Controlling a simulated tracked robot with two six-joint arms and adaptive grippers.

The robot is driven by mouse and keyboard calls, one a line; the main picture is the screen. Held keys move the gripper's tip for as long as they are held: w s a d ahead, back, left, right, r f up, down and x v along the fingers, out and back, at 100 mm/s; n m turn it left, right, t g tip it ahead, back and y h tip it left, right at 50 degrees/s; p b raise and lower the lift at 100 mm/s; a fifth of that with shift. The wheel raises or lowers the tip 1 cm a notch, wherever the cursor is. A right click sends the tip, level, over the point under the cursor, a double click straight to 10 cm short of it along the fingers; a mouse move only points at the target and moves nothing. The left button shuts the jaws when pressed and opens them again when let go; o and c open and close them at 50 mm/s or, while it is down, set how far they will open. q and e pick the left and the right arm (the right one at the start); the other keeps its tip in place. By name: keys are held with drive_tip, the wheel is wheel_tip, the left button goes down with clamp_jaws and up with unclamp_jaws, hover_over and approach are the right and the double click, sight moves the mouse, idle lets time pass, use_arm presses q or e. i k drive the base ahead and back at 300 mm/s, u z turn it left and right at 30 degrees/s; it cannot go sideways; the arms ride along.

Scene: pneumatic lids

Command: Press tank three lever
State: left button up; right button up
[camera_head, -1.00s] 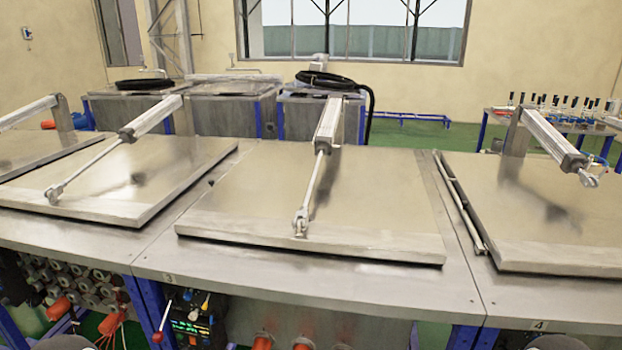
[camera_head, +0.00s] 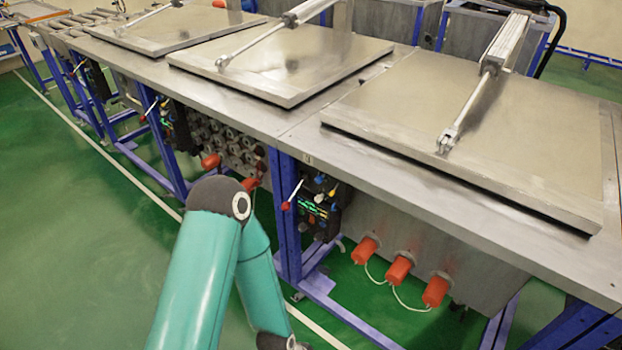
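The tank three lever (camera_head: 292,195) is a thin white rod with a red knob, tilted down to the left. It sits on a dark valve panel (camera_head: 320,205) with green lights, under the table edge. The tank three lid (camera_head: 500,130) above it is a flat metal plate lying shut, with a cylinder rod (camera_head: 465,110) joined to its front. My teal arm reaches up from the bottom, left of the lever, and bends back down. Its elbow is apart from the lever in the picture. Neither gripper is in view.
Two more lidded tanks (camera_head: 280,60) stand to the left, with a similar lever (camera_head: 150,108) below. Orange caps (camera_head: 398,268) and white cables hang under tank three. Blue legs (camera_head: 288,225) stand beside the panel. The green floor (camera_head: 90,220) at left is clear.

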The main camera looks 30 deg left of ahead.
sight(286, 205)
drive_tip(key=k, duration=1.35)
drive_tip(key=u, duration=0.3)
drive_tip(key=i, duration=0.9)
drive_tip(key=u, duration=0.4)
drive_tip(key=i, duration=1)
drive_tip(key=z, duration=0.4)
